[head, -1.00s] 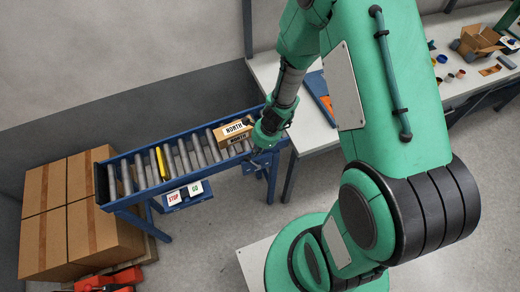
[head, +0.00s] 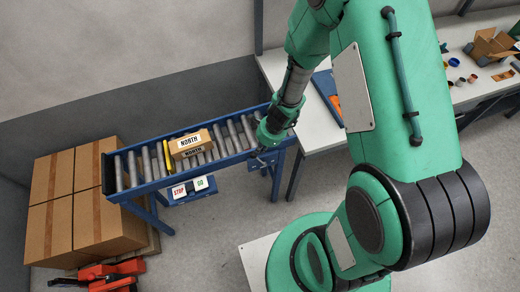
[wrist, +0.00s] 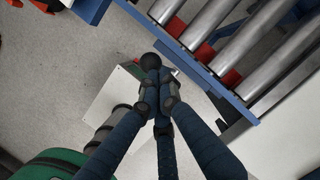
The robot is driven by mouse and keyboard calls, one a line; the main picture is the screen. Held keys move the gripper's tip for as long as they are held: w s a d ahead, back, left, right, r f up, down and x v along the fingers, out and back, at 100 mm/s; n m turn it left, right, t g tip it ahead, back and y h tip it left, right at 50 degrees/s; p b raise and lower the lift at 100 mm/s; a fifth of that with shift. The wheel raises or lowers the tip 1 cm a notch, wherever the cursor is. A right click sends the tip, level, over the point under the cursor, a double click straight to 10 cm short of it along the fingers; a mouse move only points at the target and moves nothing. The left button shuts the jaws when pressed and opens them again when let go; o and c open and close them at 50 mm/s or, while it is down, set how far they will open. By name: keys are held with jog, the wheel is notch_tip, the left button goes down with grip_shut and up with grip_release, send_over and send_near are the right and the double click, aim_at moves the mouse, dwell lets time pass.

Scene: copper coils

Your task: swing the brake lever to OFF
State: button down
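The brake lever shows as a round black knob (wrist: 152,61) in the wrist view, right at my fingertips. Its shaft is hidden by the fingers. My gripper (wrist: 157,75) has its dark blue fingers drawn together, with the tips touching or almost touching the knob's near side. I see no finger wrapped around the knob. In the head view my gripper (head: 264,144) is at the right end of the blue conveyor (head: 225,165), by its front rail. The lever's marks cannot be read.
A carton marked NORTH (head: 190,144) sits on the rollers beside a yellow bar (head: 167,154). A STOP/GO panel (head: 189,190) hangs on the front side. Stacked cartons (head: 85,205) stand at left. A white table (head: 318,125) adjoins the conveyor's right end. Red parts (wrist: 229,78) show under the rollers.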

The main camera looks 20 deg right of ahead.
jog(key=d+p+v, duration=0.1)
jog(key=p+v, duration=0.3)
jog(key=v, duration=0.9)
jog(key=shift+s+d+f, duration=0.2)
jog(key=shift+d+f, duration=0.05)
jog(key=shift+d, duration=0.1)
jog(key=shift+r, duration=0.1)
